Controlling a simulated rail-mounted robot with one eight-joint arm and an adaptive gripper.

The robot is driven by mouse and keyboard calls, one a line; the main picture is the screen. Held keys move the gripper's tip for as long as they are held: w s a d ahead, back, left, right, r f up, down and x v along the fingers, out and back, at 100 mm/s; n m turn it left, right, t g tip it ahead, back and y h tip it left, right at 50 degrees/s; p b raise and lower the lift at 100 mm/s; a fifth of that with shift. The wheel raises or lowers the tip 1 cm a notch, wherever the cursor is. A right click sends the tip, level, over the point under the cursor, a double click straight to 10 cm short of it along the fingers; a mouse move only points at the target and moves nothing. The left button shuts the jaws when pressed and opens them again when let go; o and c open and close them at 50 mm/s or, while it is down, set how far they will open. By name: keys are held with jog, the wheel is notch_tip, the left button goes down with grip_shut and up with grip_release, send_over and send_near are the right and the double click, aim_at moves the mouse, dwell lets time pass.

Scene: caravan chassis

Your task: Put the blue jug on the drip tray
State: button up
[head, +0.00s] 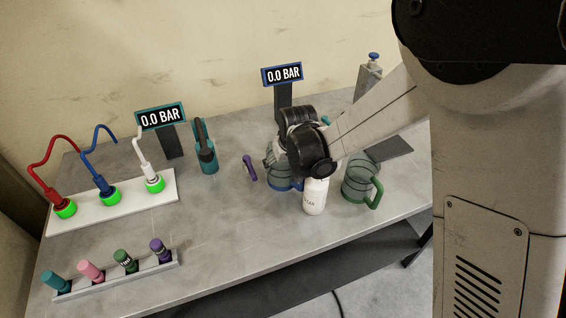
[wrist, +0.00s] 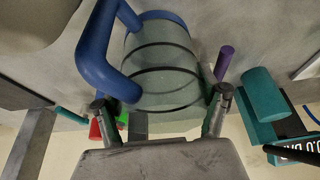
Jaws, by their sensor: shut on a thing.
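The blue jug (head: 281,180), a grey-green see-through body with blue trim, is near the middle of the bench in the head view, partly hidden behind my wrist. In the wrist view its body (wrist: 165,70) and thick blue handle (wrist: 95,50) fill the upper middle. My gripper (wrist: 163,100) is shut on the jug, with one finger on each side of the body. My gripper (head: 293,168) is largely hidden in the head view. I cannot tell whether the jug touches the bench. A dark flat plate (head: 392,147) at the right looks like the drip tray.
A green-handled jug (head: 360,182) and a white bottle (head: 314,197) stand close by on the right and in front. A purple-handled item (head: 249,168) is just left. Gauges (head: 283,75), a teal item (head: 206,150), hooked taps (head: 105,195) and a marker rack (head: 115,275) stand farther off.

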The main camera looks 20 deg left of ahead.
jog(key=shift+f, duration=0.15)
jog(key=o, duration=1.3)
jog(key=shift+o, duration=0.2)
